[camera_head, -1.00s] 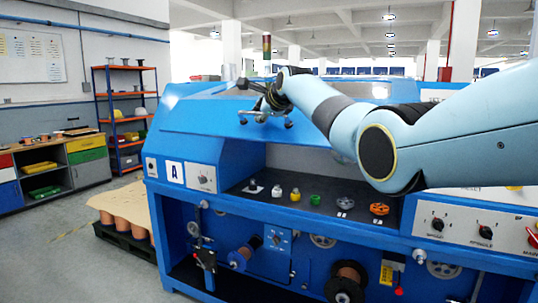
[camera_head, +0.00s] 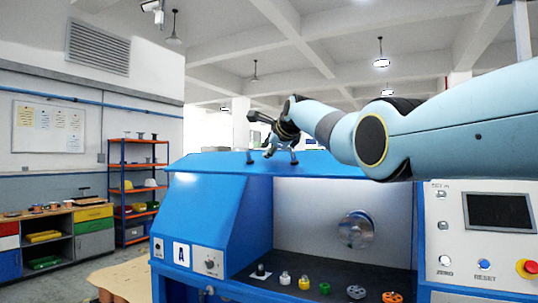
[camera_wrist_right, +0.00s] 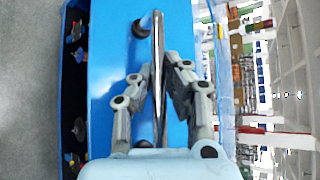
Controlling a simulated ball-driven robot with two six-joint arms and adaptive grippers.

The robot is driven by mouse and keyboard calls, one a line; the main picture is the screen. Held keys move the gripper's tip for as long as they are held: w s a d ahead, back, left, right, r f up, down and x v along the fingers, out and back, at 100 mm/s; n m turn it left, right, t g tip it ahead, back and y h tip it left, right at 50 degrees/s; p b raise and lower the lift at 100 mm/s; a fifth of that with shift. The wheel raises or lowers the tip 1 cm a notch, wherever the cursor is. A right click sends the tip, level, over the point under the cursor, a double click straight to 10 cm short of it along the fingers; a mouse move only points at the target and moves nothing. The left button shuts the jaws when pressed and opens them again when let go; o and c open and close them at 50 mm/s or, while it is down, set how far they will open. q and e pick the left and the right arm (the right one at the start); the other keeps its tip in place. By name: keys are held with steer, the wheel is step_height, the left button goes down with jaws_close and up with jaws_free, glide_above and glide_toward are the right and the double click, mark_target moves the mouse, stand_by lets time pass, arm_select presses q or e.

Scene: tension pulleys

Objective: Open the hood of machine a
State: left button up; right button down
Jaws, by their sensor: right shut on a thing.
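The blue machine a with its "A" label (camera_head: 181,254) stands in the middle of the head view. Its blue hood (camera_head: 215,163) is raised above a lit work bay. My right gripper (camera_head: 273,148) is at the hood's front edge, between the handle's two dark posts. In the right wrist view, my right gripper (camera_wrist_right: 160,92) is shut on the hood's chrome handle bar (camera_wrist_right: 157,45), with a finger on either side. The blue hood face (camera_wrist_right: 108,65) fills the area beside it. The bar's lower end is partly hidden by the gripper. My left gripper is not in view.
Several small pulleys, including an orange one (camera_head: 392,297), sit on the dark bay shelf. A round metal disc (camera_head: 356,230) is on the bay's back wall. A control panel (camera_head: 485,235) stands at the right. An orange shelf rack (camera_head: 137,190) stands at the back left.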

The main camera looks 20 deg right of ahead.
steer(key=shift+a, duration=0.2)
steer(key=c, duration=1.3)
jaws_free()
steer(key=shift+s+a+r, duration=0.1)
steer(key=shift+a+r, duration=0.05)
steer(key=shift+a, duration=0.05)
steer(key=shift+c, duration=0.2)
steer(key=shift+d, duration=0.2)
steer(key=shift+s, duration=0.15)
